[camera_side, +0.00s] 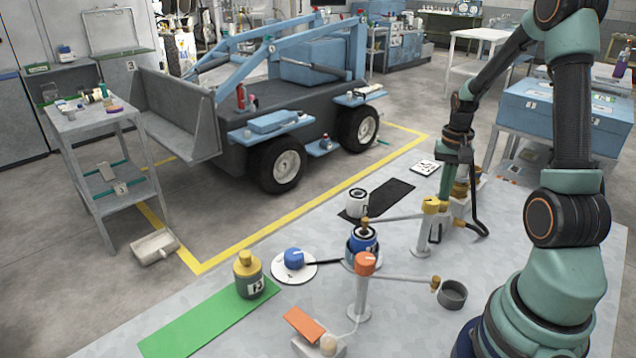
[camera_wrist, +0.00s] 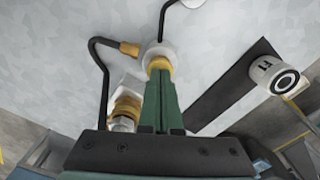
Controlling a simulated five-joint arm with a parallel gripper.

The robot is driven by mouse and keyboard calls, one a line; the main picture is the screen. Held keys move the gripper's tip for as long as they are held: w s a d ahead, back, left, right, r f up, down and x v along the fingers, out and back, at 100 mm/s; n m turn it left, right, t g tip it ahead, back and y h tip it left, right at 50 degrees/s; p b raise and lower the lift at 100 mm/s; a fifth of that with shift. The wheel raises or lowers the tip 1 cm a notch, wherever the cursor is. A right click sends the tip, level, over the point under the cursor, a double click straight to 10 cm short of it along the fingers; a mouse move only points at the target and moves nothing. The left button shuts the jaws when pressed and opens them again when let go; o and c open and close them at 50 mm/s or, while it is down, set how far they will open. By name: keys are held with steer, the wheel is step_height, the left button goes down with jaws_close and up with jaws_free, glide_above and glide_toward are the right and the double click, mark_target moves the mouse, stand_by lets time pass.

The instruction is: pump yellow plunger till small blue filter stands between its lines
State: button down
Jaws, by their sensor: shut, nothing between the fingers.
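My gripper (camera_side: 456,165) is shut and empty, pointing down at the right of the bench. The small blue filter (camera_side: 361,247) stands upright near the middle of the bench, under the tip of a thin spout from a yellow-headed post (camera_side: 430,206). Its lines and fill level are too small to read.
A white filter (camera_side: 357,204) stands on a black mat (camera_side: 386,196). An orange-headed post (camera_side: 365,265) has a spout reaching a grey cup (camera_side: 453,294). A blue knob (camera_side: 293,258) sits on a white disc. Black hoses run beside my gripper.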

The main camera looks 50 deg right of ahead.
steer(key=shift+r, duration=3.45)
steer(key=a+r+n+t, duration=0.2)
steer(key=a+r+n, duration=0.2)
steer(key=a, duration=0.9)
steer(key=w+a+r+n+t, duration=0.1)
steer(key=a+r+n+t, duration=0.2)
steer(key=a, duration=1.1)
step_height(320, 180, up, 3)
steer(key=n, duration=0.5)
steer(key=shift+w+a+f+t, duration=0.2)
steer(key=shift+w+a+t, duration=0.05)
steer(key=shift+a+t, duration=0.05)
steer(key=shift+d, duration=0.15)
